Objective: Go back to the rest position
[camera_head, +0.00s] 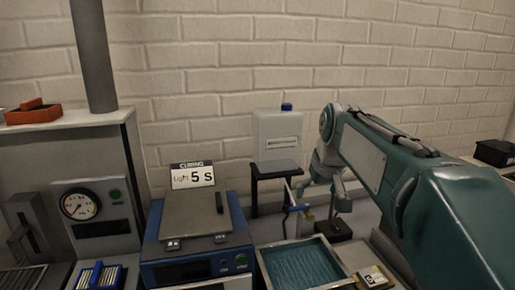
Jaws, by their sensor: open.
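My gripper (322,200) hangs at the end of my teal arm, right of the middle in the head view. It points down in front of the white brick wall and is small in the picture. Its fingers are apart, and I see nothing held between them. It is above the bench, behind the teal-lined tray and near a small dark block (333,229). The wrist partly hides what lies behind it.
A blue curing device (195,262) with a "Light 5 S" sign (192,176) stands left of the middle. A teal-lined tray (262,270) lies in front of my gripper. A white container (277,128) with a blue cap and a dark stand (275,168) are behind. A gauge cabinet (95,210) stands left.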

